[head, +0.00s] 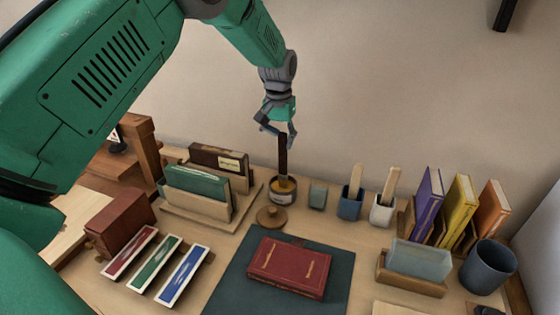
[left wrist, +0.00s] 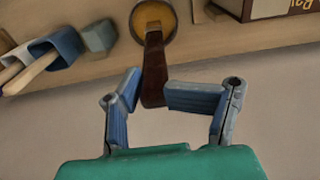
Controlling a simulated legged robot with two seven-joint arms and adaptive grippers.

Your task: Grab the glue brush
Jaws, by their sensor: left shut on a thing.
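The glue brush (head: 283,158) has a dark brown handle and stands nearly upright in a round glue pot (head: 283,192) with amber glue. Its lower end is hidden in the pot. My left gripper (head: 280,134) is above the pot, pointing down, shut on the top of the handle. In the left wrist view, the blue fingers of the left gripper (left wrist: 151,96) lie on either side of the brush handle (left wrist: 154,62), and the pot (left wrist: 153,18) is beyond. My right gripper is not in view.
A wooden lid (head: 271,217) lies in front of the pot. A book rack (head: 192,206) stands to its left; a small grey block (head: 317,196) and a blue cup (head: 350,208) stand to its right. A red book (head: 289,267) lies on a dark mat (head: 232,290) in front.

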